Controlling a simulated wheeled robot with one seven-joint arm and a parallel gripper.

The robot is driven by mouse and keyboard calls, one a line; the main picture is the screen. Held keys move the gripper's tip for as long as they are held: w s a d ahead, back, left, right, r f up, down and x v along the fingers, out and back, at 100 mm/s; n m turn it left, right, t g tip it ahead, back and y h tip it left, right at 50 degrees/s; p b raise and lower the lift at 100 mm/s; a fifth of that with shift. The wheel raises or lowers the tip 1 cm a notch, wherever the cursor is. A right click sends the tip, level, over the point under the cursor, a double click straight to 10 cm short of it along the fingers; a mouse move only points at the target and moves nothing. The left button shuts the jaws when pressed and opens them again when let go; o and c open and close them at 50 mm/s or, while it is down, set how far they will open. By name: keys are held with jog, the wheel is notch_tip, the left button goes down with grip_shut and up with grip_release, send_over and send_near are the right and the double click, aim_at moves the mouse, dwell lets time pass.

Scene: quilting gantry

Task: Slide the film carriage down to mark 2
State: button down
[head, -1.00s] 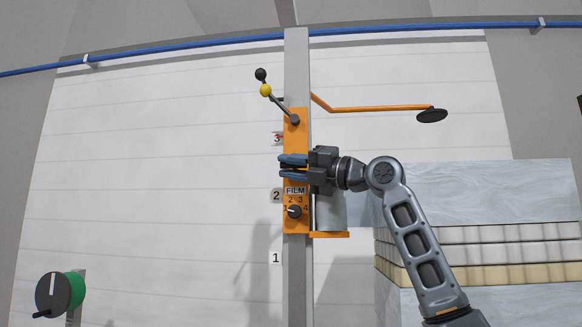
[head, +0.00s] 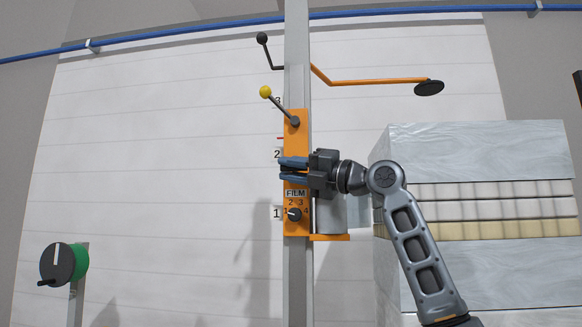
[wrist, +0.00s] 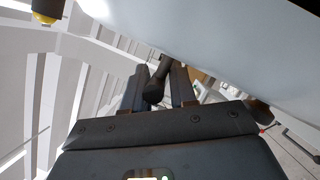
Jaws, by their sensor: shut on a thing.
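The orange film carriage (head: 294,145) sits on the grey vertical post (head: 298,275). It bears a FILM label, a dial (head: 294,215) and a yellow-knobbed lever (head: 265,92). A small red line at its left edge lies between mark 3 (head: 278,101) and mark 2 (head: 277,154), nearer mark 2. Mark 1 (head: 276,213) is lower. My gripper (head: 293,168) is at the carriage's middle, shut on a dark handle (wrist: 157,82) that shows between its fingers in the wrist view. In the head view the fingers hide the handle.
An orange bent arm with a black pad (head: 428,88) and a black-knobbed rod (head: 262,38) stick out above the carriage. Layered stacks (head: 475,150) stand close right of my arm. A green reel with a crank (head: 65,263) is at lower left. Below the carriage the post looks clear.

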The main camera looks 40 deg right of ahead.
notch_tip(320, 180, down, 4)
jog(key=shift+r+b, duration=0.15)
jog(key=shift+b, duration=0.95)
jog(key=shift+r, duration=0.1)
jog(key=c, duration=1.1)
grip_release()
jog(key=shift+o, duration=0.2)
send_near(292, 185)
jog(key=a, duration=0.4)
jog(key=shift+s+d+b, duration=0.15)
jog(key=shift+s+b, duration=0.2)
jog(key=shift+b, duration=0.1)
